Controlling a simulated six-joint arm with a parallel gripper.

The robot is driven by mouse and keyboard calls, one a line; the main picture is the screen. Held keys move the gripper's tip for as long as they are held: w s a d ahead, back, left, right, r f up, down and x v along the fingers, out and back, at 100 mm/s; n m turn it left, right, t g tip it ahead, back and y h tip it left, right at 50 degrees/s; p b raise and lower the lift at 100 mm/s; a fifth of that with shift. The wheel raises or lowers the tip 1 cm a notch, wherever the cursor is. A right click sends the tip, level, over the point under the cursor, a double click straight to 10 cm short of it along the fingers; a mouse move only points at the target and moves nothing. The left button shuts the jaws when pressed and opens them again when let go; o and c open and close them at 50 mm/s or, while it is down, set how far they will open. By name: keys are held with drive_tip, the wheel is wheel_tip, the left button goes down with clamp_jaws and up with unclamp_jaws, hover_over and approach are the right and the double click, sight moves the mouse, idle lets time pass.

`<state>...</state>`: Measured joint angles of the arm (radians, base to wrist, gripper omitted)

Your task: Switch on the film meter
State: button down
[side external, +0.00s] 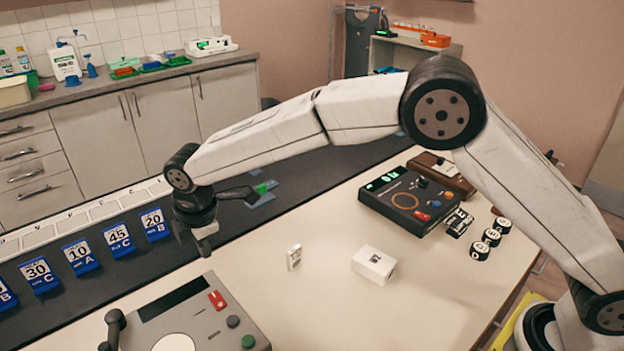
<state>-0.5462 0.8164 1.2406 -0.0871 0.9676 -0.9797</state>
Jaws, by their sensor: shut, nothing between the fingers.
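A grey panel device (190,325) stands at the bottom left of the table, partly cut off by the picture edge. It has a dark, unlit display strip, a red switch (217,299), a pale round disc, and dark and green knobs. A second, dark device (415,200) stands at the back right with a lit green display and a red switch (422,216). I cannot read which one is the film meter. My gripper (203,246) is shut and empty, pointing down above the table, behind the grey device and above its red switch in the picture.
A small white item (294,257) and a white box (374,265) stand mid-table. Round labelled pieces (491,237) sit beside the dark device. Blue numbered cards (80,257) line the dark strip at left. The table front is clear.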

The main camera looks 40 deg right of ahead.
sight(217, 300)
drive_tip(key=shift+f, duration=0.1)
drive_tip(key=f, duration=0.4)
drive_tip(key=w+f, duration=0.1)
drive_tip(key=f, duration=0.4)
drive_tip(key=w+f, duration=0.1)
drive_tip(key=f, duration=0.3)
drive_tip(key=shift+f, duration=0.35)
drive_tip(key=shift+f, duration=0.3)
drive_tip(key=shift+s, duration=0.2)
drive_tip(key=shift+s+r, duration=0.25)
drive_tip(key=shift+s, duration=0.3)
drive_tip(key=shift+r, duration=0.2)
